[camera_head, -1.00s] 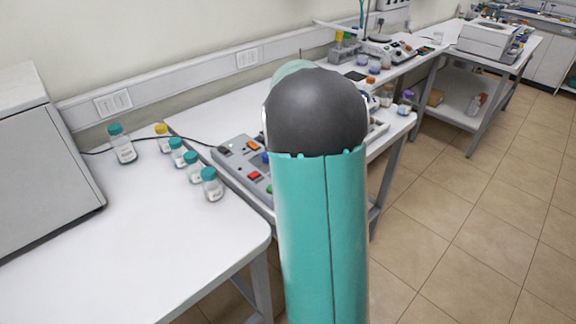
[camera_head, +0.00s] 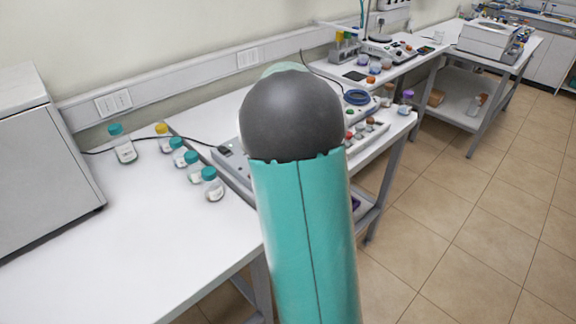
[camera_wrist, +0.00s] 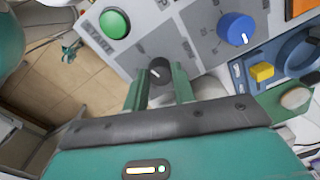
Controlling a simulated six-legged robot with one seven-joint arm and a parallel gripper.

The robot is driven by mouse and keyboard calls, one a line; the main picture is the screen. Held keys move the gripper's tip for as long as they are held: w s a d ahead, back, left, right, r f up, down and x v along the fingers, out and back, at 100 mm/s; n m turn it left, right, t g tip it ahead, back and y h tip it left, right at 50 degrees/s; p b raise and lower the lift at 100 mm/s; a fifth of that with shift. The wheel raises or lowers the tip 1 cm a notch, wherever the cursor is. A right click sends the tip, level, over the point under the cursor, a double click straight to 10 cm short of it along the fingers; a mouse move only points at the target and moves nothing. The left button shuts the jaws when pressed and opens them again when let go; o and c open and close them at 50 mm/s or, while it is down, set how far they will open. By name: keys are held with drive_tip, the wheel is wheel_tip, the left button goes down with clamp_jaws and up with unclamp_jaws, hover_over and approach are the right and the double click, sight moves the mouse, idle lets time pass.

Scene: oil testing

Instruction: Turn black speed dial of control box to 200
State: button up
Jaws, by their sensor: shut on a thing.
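The grey control box (camera_wrist: 190,40) fills the upper part of the wrist view, with a green START button (camera_wrist: 115,23) and a blue knob (camera_wrist: 236,28). The black speed dial (camera_wrist: 159,70) sits between the two green fingers of my gripper (camera_wrist: 160,82). The fingers are shut on the dial, one on each side. Its scale numbers cannot be read here. In the head view my arm hides most of the control box (camera_head: 232,165); only its left end shows, and my gripper is hidden.
Several teal-capped bottles (camera_head: 194,166) and a yellow-capped bottle (camera_head: 163,138) stand on the left table (camera_head: 120,240). A grey machine (camera_head: 45,170) stands at far left. A yellow block (camera_wrist: 262,72) on a blue device is right of the dial in the wrist view.

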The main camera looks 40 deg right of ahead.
drive_tip(key=shift+r+m, duration=0.1)
drive_tip(key=shift+m, duration=0.4)
drive_tip(key=o, duration=1)
drive_tip(key=shift+r, duration=0.1)
wheel_tip(320, 180, up, 14)
drive_tip(key=shift+s+f, duration=0.2)
drive_tip(key=shift+a, duration=0.1)
